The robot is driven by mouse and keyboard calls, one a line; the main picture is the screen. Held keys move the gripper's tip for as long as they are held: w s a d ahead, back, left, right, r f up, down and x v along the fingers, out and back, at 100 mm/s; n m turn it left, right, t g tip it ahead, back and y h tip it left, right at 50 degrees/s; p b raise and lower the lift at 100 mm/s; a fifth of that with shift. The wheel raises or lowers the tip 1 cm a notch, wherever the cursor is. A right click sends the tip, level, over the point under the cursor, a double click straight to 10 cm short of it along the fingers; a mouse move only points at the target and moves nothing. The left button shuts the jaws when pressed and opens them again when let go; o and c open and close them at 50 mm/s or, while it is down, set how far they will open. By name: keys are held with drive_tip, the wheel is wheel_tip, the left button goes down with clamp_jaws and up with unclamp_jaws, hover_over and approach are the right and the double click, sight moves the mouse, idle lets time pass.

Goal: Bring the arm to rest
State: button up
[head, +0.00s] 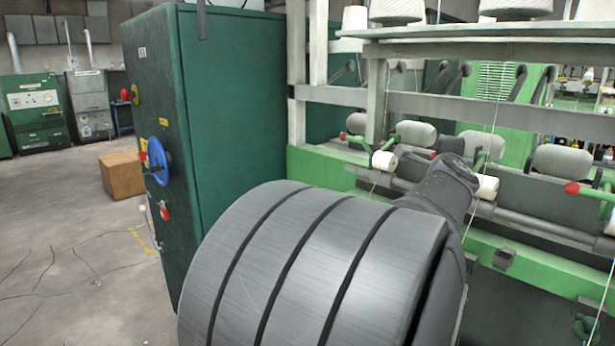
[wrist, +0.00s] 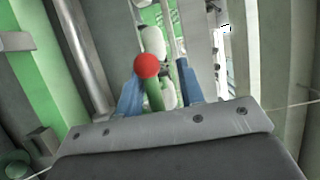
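My arm crosses the head view as a large grey cylinder with a darker link reaching toward the green spinning frame (head: 545,270). My gripper is hidden there behind my own arm. In the wrist view my gripper (wrist: 160,72) shows two blue fingers spread apart, with a gap between them. A red ball knob (wrist: 146,66) on a green lever (wrist: 154,97) shows in this gap, nearer the left finger. I cannot tell whether a finger touches it. A whitish package (wrist: 153,42) shows beyond the knob.
The frame carries a row of pale packages (head: 415,133), small white bobbins (head: 385,161), red-knobbed levers (head: 572,188) and thin hanging threads. A tall green cabinet (head: 240,110) with a blue handwheel (head: 158,161) stands left.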

drive_tip(key=shift+w+d+r, duration=0.2)
drive_tip(key=shift+w, duration=0.2)
drive_tip(key=shift+f, duration=0.1)
drive_tip(key=v, duration=1.5)
drive_tip(key=shift+a, duration=0.15)
drive_tip(key=shift+f, duration=0.1)
